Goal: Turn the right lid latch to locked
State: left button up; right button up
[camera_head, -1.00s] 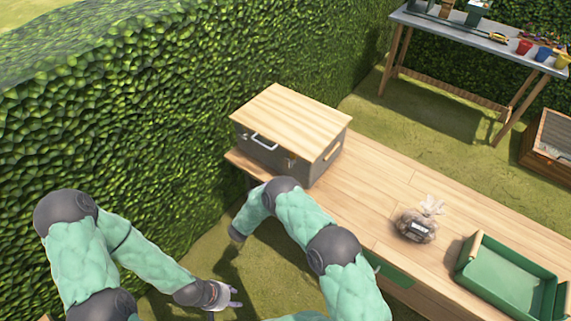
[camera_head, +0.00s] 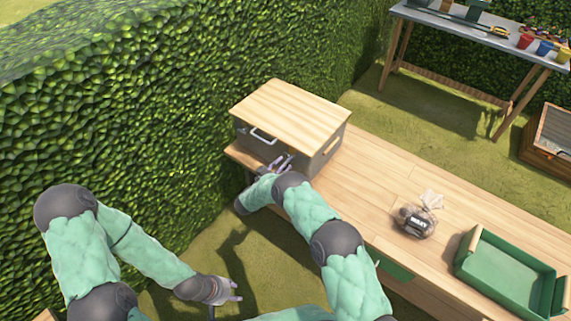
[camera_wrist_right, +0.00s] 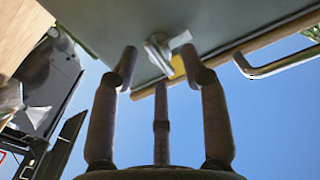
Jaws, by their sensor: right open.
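A grey box (camera_head: 318,164) with a light wooden lid (camera_head: 292,112) stands at the far left end of the wooden bench. My right gripper (camera_head: 281,163) is at the box's front face, to the right of the front handle (camera_head: 263,136), and hides the latch area in the head view. In the right wrist view, a metal latch (camera_wrist_right: 160,52) with a yellow patch (camera_wrist_right: 178,67) beside it lies just beyond the spread fingers of the open right gripper (camera_wrist_right: 162,72). Contact cannot be told. My left gripper (camera_head: 236,291) hangs low at the left, open and empty, away from the box.
A bag of brown contents (camera_head: 416,221) and a green tray (camera_head: 462,263) are on the bench (camera_head: 375,190). A hedge (camera_head: 120,110) runs close behind the box on the left. A grey table (camera_head: 470,32) with pots stands at the back right.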

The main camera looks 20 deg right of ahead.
jog(key=shift+w+d, duration=0.4)
jog(key=shift+d, duration=0.1)
grip_shut()
